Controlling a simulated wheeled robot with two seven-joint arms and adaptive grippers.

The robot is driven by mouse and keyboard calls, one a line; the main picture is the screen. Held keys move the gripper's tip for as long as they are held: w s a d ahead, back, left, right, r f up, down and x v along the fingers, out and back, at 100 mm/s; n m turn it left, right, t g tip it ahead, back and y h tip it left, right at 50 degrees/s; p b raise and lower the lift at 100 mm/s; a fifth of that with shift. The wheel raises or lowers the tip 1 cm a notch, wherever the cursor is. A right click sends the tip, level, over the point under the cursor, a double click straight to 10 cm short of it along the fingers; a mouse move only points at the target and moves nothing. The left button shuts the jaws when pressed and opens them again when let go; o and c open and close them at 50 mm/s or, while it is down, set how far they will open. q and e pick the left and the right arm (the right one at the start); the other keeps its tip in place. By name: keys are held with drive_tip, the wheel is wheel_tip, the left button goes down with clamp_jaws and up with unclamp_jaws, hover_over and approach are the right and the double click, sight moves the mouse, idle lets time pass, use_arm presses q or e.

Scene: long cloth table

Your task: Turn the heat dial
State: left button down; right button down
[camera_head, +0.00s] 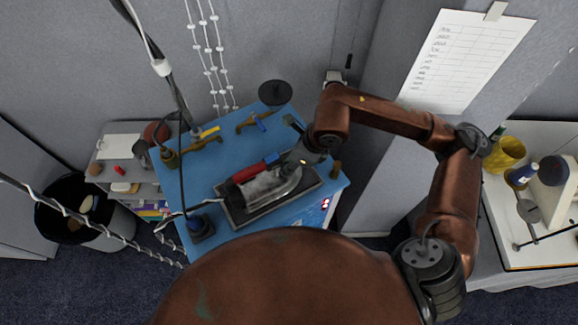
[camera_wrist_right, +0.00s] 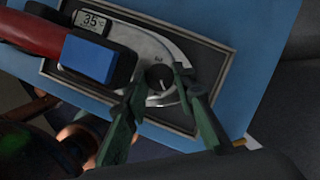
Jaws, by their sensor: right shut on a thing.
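A silver iron (camera_head: 268,187) with a red handle (camera_head: 245,174) and a blue block (camera_head: 272,159) lies on a dark framed tray (camera_head: 240,217) on the blue table. In the right wrist view, the round heat dial (camera_wrist_right: 158,78) sits on the iron's silver panel, near a small display (camera_wrist_right: 92,20) that seems to read 35. My right gripper (camera_wrist_right: 158,80) is shut on the dial, with one green finger on each side. In the head view, the gripper (camera_head: 298,160) is over the iron's right end and the dial is hidden. My left gripper is not in view.
A braided cord (camera_head: 175,222) runs left from the tray area. A shelf (camera_head: 112,168) and black bin (camera_head: 85,215) stand left; a white workbench (camera_head: 530,235) stands right.

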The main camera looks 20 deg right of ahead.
drive_tip(key=shift+m+b, duration=0.45)
drive_tip(key=shift+m, duration=0.25)
drive_tip(key=c, duration=1.6)
unclamp_jaws()
